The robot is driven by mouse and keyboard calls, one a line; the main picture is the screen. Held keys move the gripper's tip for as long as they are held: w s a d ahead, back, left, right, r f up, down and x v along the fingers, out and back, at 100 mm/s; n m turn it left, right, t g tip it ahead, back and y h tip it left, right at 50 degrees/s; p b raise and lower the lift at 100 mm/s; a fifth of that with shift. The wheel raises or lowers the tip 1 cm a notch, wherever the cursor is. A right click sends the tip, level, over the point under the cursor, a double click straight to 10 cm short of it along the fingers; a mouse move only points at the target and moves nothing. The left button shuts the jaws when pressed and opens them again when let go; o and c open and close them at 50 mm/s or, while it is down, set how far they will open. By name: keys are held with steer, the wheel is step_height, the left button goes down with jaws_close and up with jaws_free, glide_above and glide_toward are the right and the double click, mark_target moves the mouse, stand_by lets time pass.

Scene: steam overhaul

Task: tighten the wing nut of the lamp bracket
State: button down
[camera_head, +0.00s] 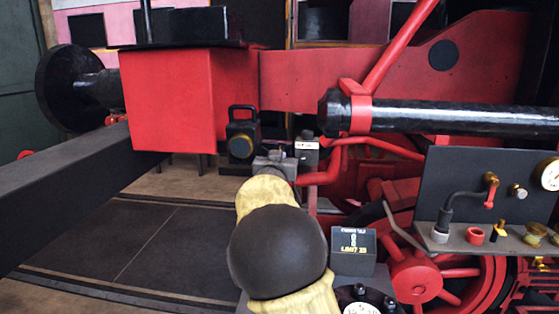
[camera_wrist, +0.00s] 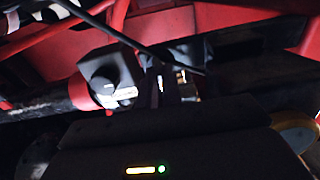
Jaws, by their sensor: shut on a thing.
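A black lamp (camera_head: 242,133) with a top handle and a brass-rimmed round lens stands upright in front of the red buffer beam (camera_head: 190,100). My gripper (camera_head: 275,162) is just to the right of and below the lamp, partly hidden by my own arm. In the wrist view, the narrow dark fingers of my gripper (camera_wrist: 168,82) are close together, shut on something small. A brass-coloured glint shows by the fingertips, probably the wing nut. Its wings and thread cannot be made out, and the lamp bracket is mostly hidden in shadow.
A grey shelf with a dark gauge panel (camera_head: 480,185) stands at the right. A small black display box (camera_head: 353,252) sits below it to the left. Red pipes and wheels crowd the right side. A dark floor mat (camera_head: 130,245) lies clear at the left.

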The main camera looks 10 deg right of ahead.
steer(key=shift+a+f, duration=0.1)
steer(key=shift+f, duration=0.25)
steer(key=c, duration=1.7)
jaws_free()
steer(key=shift+c, duration=0.2)
steer(key=shift+o, duration=0.9)
steer(key=shift+r, duration=0.2)
steer(key=b+v, duration=0.2)
steer(key=v, duration=1.5)
steer(key=shift+s, duration=0.2)
